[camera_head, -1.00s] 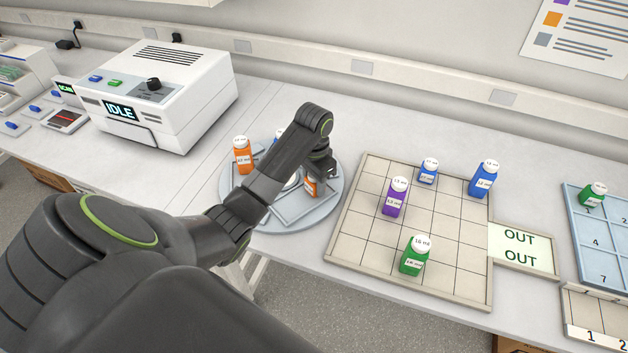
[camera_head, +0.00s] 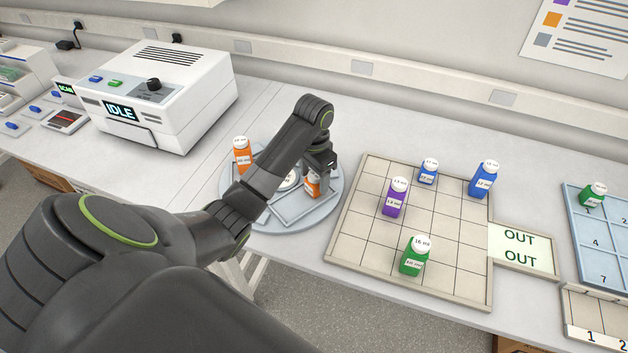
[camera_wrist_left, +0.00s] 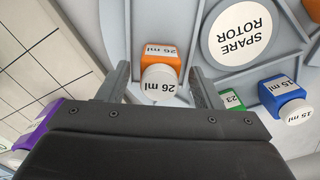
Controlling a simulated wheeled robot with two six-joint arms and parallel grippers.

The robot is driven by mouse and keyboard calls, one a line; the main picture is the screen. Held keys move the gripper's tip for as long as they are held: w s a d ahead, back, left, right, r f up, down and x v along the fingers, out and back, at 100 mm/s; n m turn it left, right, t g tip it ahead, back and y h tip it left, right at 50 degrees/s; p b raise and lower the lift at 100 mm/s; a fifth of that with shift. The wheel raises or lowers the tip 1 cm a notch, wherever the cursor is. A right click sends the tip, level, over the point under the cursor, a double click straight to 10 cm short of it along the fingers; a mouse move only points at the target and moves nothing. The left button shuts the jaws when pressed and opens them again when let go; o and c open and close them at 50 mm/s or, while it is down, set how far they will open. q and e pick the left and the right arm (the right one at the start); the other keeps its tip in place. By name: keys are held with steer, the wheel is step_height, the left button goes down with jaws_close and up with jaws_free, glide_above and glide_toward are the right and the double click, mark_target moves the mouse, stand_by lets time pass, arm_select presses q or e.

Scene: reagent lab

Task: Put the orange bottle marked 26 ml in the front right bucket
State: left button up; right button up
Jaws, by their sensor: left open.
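The orange bottle marked 26 ml (camera_wrist_left: 161,56) has a white cap and stands on the round grey rotor (camera_head: 334,204). In the head view the bottle (camera_head: 312,187) is partly hidden by my left gripper (camera_head: 319,172). In the left wrist view, my left gripper (camera_wrist_left: 158,72) is open, with one finger on each side of the bottle. A gap shows on the right side; contact on the left is unclear. The rotor has grey tray-like buckets, partly covered by my arm, and a round "SPARE ROTOR" label (camera_wrist_left: 241,34). My right gripper is not in view.
Another orange bottle (camera_head: 242,155) stands at the rotor's back left. A blue 15 ml bottle (camera_wrist_left: 284,97) and a green bottle (camera_wrist_left: 233,100) stand near the gripper. A gridded board (camera_head: 375,255) with several bottles lies right of the rotor. A white machine (camera_head: 165,95) stands left.

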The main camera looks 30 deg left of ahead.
mark_target(314, 175)
arm_select(q)
step_height(314, 175, up, 10)
steer(key=p, duration=0.9)
